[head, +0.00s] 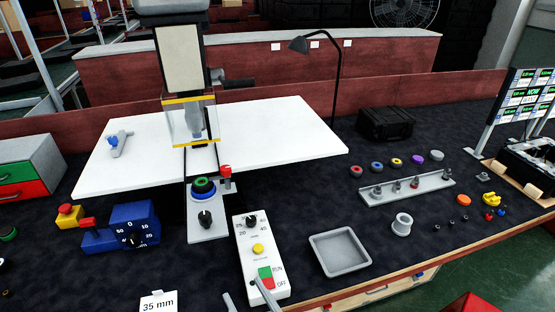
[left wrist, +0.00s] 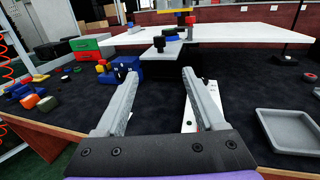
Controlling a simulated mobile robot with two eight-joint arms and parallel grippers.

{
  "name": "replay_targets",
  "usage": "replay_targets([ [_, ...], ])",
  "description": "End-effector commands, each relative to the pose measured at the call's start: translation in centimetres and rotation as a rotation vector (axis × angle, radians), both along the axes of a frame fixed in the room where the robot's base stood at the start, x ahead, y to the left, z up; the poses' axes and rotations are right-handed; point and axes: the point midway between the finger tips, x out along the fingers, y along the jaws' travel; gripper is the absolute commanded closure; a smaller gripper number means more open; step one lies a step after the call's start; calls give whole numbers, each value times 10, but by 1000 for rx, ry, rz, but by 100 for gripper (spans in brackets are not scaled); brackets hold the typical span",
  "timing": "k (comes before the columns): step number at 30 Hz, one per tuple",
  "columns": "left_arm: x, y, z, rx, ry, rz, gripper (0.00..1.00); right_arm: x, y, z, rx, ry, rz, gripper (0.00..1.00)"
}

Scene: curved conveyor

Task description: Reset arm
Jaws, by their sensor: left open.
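My left gripper (head: 245,297) shows at the bottom edge of the head view, with only its finger ends in the frame. In the left wrist view its two grey fingers (left wrist: 158,80) are spread wide with nothing between them. The gripper is open and empty, above the dark bench top. In the head view one finger overlaps the lower end of the white control box (head: 250,228), which has a yellow button and a green and red switch. I cannot tell whether they touch. My right gripper is in neither view.
A machine with a white table (head: 270,130) stands behind. A blue dial box (head: 135,222) is on the left, by green and red drawers (head: 25,172). A grey tray (head: 340,251) and a rack of small parts (head: 405,190) are on the right. Bare bench lies between them.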

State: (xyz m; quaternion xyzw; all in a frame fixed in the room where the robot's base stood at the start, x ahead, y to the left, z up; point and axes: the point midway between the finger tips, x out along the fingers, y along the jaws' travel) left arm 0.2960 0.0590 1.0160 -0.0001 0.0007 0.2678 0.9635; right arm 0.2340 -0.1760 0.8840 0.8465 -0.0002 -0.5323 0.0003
Motion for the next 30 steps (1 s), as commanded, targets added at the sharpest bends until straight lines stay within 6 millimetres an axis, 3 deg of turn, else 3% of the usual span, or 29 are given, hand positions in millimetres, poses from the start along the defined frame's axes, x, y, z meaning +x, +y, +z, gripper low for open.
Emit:
replay_targets([
  [2,1,3,-1,-12,4,5,29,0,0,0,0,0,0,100],
  [8,11,60,-42,-400,85,153,29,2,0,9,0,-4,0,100],
  [13,-1,101,-77,-823,84,364,29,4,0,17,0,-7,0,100],
  [17,-22,124,-100,-1262,-8,631,29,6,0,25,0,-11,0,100],
  [20,-39,130,-108,-1623,-150,877,29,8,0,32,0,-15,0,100],
  [24,-51,126,-103,-2034,-394,1184,29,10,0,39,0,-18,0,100],
  [30,-52,120,-90,-2333,-629,1425,29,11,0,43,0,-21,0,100],
])
